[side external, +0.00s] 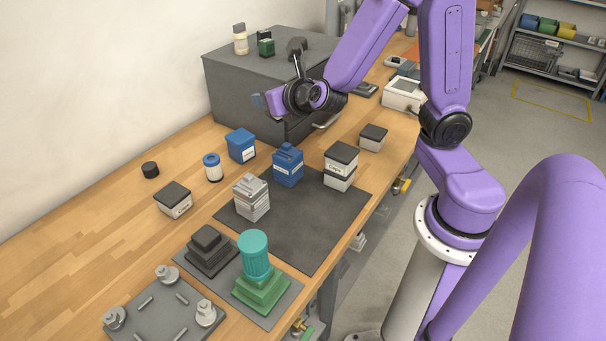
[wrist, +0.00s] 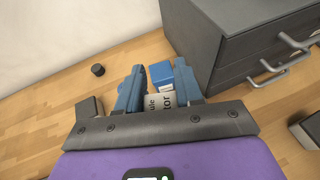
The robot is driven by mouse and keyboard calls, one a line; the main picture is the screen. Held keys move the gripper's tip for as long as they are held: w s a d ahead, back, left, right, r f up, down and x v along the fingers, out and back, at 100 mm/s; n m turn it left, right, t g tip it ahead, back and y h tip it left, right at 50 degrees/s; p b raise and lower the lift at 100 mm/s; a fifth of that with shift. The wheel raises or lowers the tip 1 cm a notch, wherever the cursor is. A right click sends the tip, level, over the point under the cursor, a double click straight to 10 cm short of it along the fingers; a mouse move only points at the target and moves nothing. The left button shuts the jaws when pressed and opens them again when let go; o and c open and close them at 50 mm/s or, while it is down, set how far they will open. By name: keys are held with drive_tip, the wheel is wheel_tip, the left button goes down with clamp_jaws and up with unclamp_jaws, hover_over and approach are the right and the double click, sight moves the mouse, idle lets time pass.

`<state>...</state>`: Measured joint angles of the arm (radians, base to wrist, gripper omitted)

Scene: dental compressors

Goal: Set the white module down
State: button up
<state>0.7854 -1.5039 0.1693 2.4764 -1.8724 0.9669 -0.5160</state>
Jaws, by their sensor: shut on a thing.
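My gripper (wrist: 158,88) is shut on a white module (wrist: 160,102) with dark lettering, of which only "ule" and "tor" show between the blue fingers. In the side view my gripper (side external: 261,100) is raised in front of the grey drawer cabinet, above the bench. The held module cannot be made out there. A dark grey mat (side external: 297,238) lies on the bench. On it stand a ridged white-grey block (side external: 251,198), a blue block (side external: 288,167) and a stack of white boxes with a dark lid (side external: 341,167).
A blue box (side external: 241,146), a blue-capped white cylinder (side external: 212,168), a dark-lidded box (side external: 174,200) and a black cap (side external: 150,170) stand left of the mat. A green stepped block (side external: 262,288) is in front. The mat's front part is clear.

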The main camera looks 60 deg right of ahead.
wheel_tip(320, 180, up, 5)
drive_tip(key=s+d+f+m+g+h, duration=0.3)
drive_tip(key=d+m+g+h, duration=0.2)
drive_tip(key=d+m, duration=0.15)
drive_tip(key=s+d+f+m+g+h, duration=0.2)
drive_tip(key=d+m+g+h, duration=0.2)
drive_tip(key=d+m+g, duration=0.25)
drive_tip(key=s+d+f+m+g+y, duration=0.35)
drive_tip(key=s+m+g+y, duration=0.45)
drive_tip(key=m+g, duration=0.6)
wheel_tip(320, 180, up, 8)
drive_tip(key=r+m+t+y, duration=0.1)
drive_tip(key=m+t+y, duration=1.65)
drive_tip(key=m, duration=1.05)
hover_over(313, 157)
drive_tip(key=shift+s+f, duration=0.1)
drive_tip(key=shift+f, duration=12.8)
drive_tip(key=shift+f, duration=0.15)
